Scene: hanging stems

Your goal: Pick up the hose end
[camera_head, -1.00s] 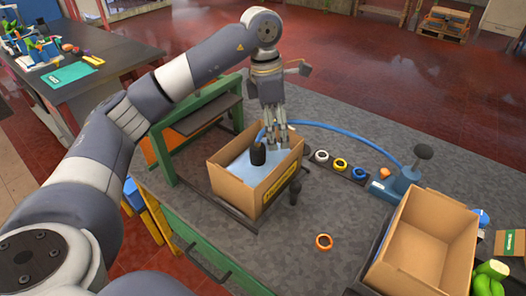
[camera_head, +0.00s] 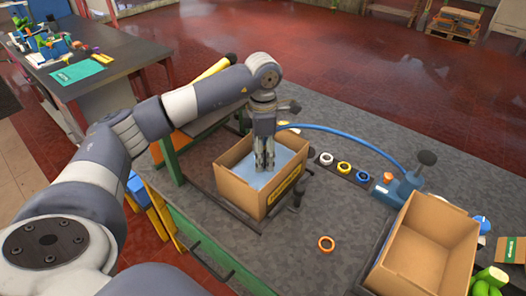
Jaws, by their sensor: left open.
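My left gripper (camera_head: 264,165) points down into the cardboard box (camera_head: 233,187) with the blue inside, its fingers near the box's middle. It is open, though its fingers look close together from this angle. The blue hose (camera_head: 335,130) arches from the blue pump-like device (camera_head: 397,187) to behind my left gripper. The hose end is hidden behind the gripper, so I cannot tell whether they touch. My right gripper is not in view.
An empty cardboard box (camera_head: 410,257) stands at the front right. A short black post (camera_head: 296,190) stands beside the blue-lined box. The bench is clear in front of the ring.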

